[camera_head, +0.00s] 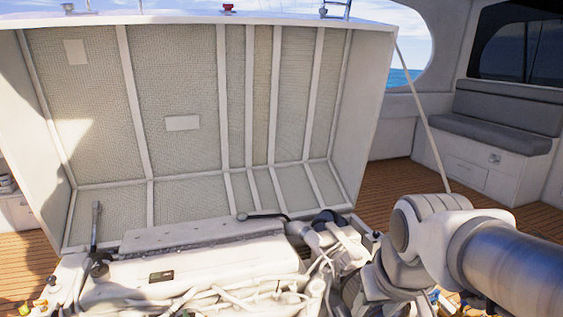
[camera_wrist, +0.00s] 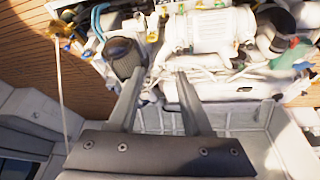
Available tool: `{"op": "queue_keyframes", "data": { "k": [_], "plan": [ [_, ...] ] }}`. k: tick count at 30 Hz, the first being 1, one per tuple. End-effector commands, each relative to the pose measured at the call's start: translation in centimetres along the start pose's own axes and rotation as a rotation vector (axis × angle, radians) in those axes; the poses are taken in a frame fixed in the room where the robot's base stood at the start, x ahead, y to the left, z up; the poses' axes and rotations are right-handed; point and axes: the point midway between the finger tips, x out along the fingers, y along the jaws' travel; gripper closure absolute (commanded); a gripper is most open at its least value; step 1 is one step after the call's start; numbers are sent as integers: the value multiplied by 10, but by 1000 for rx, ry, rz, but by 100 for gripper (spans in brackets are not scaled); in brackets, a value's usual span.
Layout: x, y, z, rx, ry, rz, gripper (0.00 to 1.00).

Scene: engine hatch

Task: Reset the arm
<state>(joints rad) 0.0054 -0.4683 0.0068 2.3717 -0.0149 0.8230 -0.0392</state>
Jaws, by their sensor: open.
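My gripper (camera_wrist: 160,88) shows in the wrist view with its two fingers apart and nothing between them. Beyond the fingertips is the white engine (camera_wrist: 213,30) with pipes and hoses, and a dark round filter-like part (camera_wrist: 122,57) is by the left finger. In the head view my arm comes in from the right and bends down toward the engine (camera_head: 200,268). My gripper is hidden there behind the arm and engine parts. I cannot tell from the wrist view how far the fingertips are from the engine.
The engine hatch (camera_head: 180,90) stands raised behind the engine, with a thin stay rod (camera_head: 422,115) at its right. A grey cushioned bench (camera_head: 500,118) is at the back right. Wooden deck (camera_head: 400,180) lies open between hatch and bench.

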Motion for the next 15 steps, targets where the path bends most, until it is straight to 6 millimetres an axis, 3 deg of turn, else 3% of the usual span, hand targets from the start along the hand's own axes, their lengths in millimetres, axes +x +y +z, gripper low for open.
{"op": "queue_keyframes", "data": {
  "k": [3,10,12,15],
  "plan": [
    [-17,-2,21,20,35,-3,51],
    [-36,-5,58,53,84,-12,51],
    [-59,-4,46,53,78,-12,51],
    [-77,-3,38,52,76,-12,51]
  ]
}}
